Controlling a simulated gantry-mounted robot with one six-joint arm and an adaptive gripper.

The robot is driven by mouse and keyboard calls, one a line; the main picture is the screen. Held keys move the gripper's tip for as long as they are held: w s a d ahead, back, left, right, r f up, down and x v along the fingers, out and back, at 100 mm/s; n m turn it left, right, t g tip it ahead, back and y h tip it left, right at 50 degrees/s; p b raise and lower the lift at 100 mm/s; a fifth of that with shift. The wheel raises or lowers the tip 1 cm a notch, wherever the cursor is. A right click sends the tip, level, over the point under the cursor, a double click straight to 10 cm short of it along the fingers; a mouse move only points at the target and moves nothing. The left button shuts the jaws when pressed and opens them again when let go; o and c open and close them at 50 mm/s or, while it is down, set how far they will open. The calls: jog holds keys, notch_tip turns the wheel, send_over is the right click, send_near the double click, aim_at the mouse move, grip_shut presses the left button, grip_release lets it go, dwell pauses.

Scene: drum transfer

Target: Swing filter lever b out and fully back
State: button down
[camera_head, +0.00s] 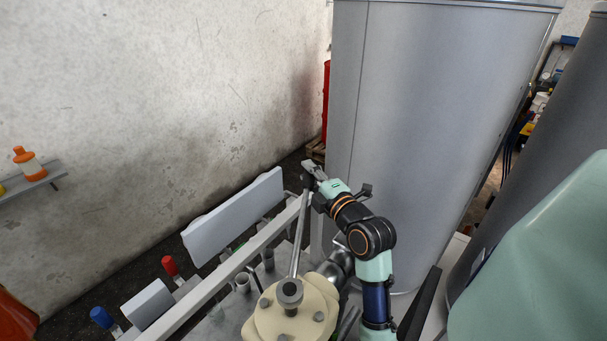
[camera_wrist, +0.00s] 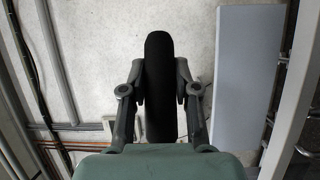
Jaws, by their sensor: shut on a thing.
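The filter lever, a long grey rod (camera_head: 297,243), rises from a hub on top of the cream filter housing (camera_head: 265,322). Its far end reaches my gripper (camera_head: 311,175). In the wrist view the lever's black grip (camera_wrist: 158,60) stands upright between the two fingers of my gripper (camera_wrist: 160,88). The fingers are closed on both sides of the grip. The lever points away from the head camera, towards the wall. I cannot read a label that marks it as b.
A large grey tank (camera_head: 435,120) stands close to the right of my arm. A pale rail (camera_head: 240,262) and a light grey panel (camera_head: 235,215) run along the left. Red (camera_head: 170,266) and blue (camera_head: 101,317) handles sit at lower left. A concrete wall (camera_head: 150,110) lies beyond.

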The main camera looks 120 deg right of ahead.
jog(key=shift+s+r, duration=0.15)
jog(key=c, duration=1.2)
grip_release()
jog(key=shift+a, duration=0.1)
jog(key=o, duration=0.4)
jog(key=shift+s+a, duration=0.1)
jog(key=shift+s, duration=0.1)
jog(key=shift+c, duration=0.2)
jog(key=shift+w, duration=0.1)
